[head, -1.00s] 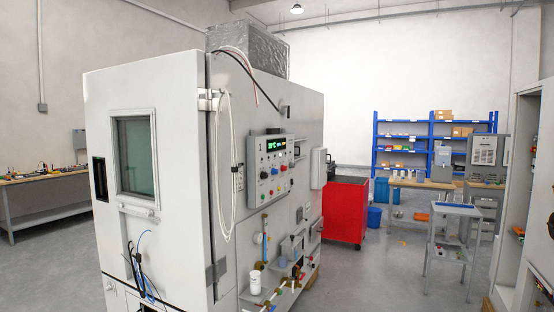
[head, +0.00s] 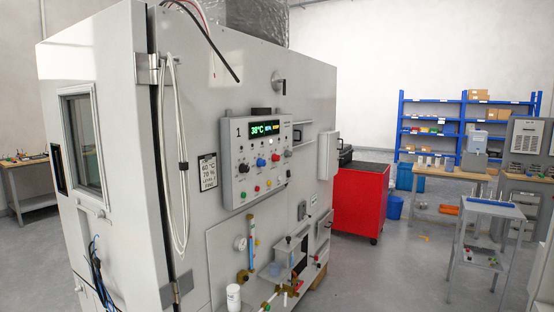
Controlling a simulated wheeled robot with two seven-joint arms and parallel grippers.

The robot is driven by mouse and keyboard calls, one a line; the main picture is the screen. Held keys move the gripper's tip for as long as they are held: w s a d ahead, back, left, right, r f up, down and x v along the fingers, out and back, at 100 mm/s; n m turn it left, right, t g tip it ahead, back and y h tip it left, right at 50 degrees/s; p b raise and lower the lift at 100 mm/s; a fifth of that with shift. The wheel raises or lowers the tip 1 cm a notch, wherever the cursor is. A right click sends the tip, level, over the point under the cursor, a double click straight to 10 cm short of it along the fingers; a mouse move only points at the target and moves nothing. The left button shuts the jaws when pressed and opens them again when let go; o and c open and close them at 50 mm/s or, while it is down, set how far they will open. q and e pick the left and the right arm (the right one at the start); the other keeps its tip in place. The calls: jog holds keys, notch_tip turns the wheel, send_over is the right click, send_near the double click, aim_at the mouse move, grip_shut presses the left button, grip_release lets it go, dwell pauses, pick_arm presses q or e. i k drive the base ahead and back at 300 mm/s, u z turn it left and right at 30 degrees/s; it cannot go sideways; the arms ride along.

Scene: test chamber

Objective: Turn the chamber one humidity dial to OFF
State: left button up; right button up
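Chamber one (head: 300,90) is the large light-grey cabinet filling the left and middle of the head view. Its control panel (head: 258,158), marked "1", is on the side wall. A lit display (head: 264,129) shows 38°C and more green and yellow text. Neither of my grippers is in view.
A placard (head: 208,172) reading 60 °C, 70 % hangs left of the panel. Pipes and valves (head: 270,272) stick out below it. A red cabinet (head: 360,205) stands beyond the chamber. A grey cart (head: 490,210) stands at right. Open floor (head: 405,265) lies between them.

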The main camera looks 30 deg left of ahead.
aim_at(261, 162)
jog(key=u, duration=0.45)
jog(key=i, duration=2)
jog(key=u, duration=0.6)
